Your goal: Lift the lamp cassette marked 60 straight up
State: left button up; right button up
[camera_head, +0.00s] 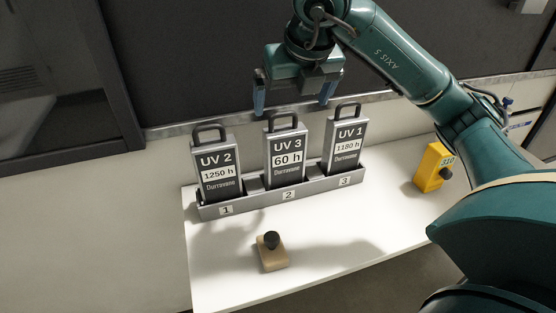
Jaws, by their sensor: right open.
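The lamp cassette marked UV 3, 60 h (287,160) stands upright in the middle slot, numbered 2, of a grey rack (262,205). It has a dark arched handle on top. My right gripper (292,100) is above this cassette in the picture. Its blue fingers are spread wide apart, with nothing between them. They appear apart from the handle; the exact depth is hard to tell. My left gripper is not in view.
Cassette UV 2, 1250 h (217,172), stands in slot 1, and UV 1, 1180 h (346,146), in slot 3. A wooden block with a black knob (272,253) lies in front. A yellow block (428,167) stands right. White tabletop (340,230) is otherwise clear.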

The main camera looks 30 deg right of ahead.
aim_at(286, 130)
jog(key=x, duration=0.7)
jog(key=shift+d+f, duration=0.15)
jog(key=shift+f, duration=0.1)
jog(key=shift+p+x, duration=0.5)
jog(key=shift+x, duration=2.2)
jog(key=shift+w, duration=0.1)
jog(key=shift+c, duration=0.4)
jog(key=shift+r, duration=0.15)
jog(key=c, duration=1.6)
